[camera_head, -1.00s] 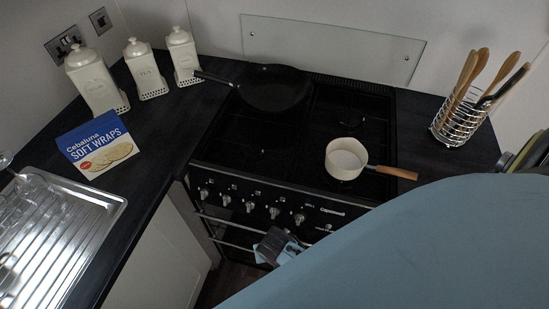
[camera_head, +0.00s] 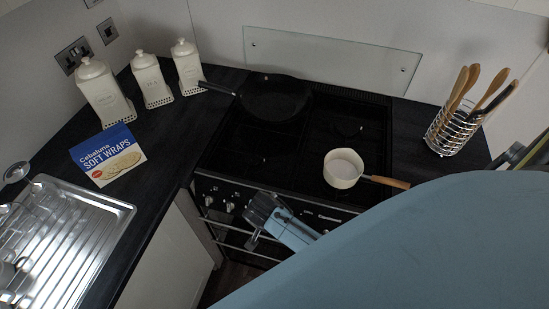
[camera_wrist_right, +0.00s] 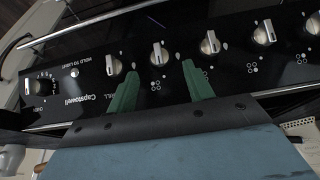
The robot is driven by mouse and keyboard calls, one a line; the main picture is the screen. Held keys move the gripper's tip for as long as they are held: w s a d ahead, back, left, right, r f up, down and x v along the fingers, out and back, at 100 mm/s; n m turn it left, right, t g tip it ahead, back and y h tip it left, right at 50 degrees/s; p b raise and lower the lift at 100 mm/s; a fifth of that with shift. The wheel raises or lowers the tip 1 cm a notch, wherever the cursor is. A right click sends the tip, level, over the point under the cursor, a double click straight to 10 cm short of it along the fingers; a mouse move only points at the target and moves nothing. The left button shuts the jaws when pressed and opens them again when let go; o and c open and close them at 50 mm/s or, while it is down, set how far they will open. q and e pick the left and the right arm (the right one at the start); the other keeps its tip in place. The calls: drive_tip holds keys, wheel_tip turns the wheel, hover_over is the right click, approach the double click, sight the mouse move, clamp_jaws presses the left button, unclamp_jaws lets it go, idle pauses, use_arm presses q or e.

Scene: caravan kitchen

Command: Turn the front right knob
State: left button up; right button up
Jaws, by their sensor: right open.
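The black cooker front carries a row of silver knobs. In the right wrist view, which shows the panel upside down, one knob (camera_wrist_right: 160,53) sits between and just beyond the tips of my right gripper (camera_wrist_right: 160,70). The gripper's green fingers are apart and hold nothing. Another knob (camera_wrist_right: 114,66) is beside the left finger's tip. The burner marks are too small to tell which knob is the front right one. In the head view my right gripper (camera_head: 262,212) is at the panel and hides several knobs; two knobs (camera_head: 229,207) show left of it. My left gripper is not in view.
A cream saucepan (camera_head: 342,169) and a black frying pan (camera_head: 272,98) stand on the hob (camera_head: 270,150). In the right wrist view, an oven dial (camera_wrist_right: 40,87) is at the left and a rail (camera_wrist_right: 110,17) runs past the knobs. My right arm covers the head view's lower right.

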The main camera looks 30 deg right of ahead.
drive_tip(key=shift+x, duration=2.05)
drive_tip(key=shift+c, duration=0.2)
drive_tip(key=c, duration=0.9)
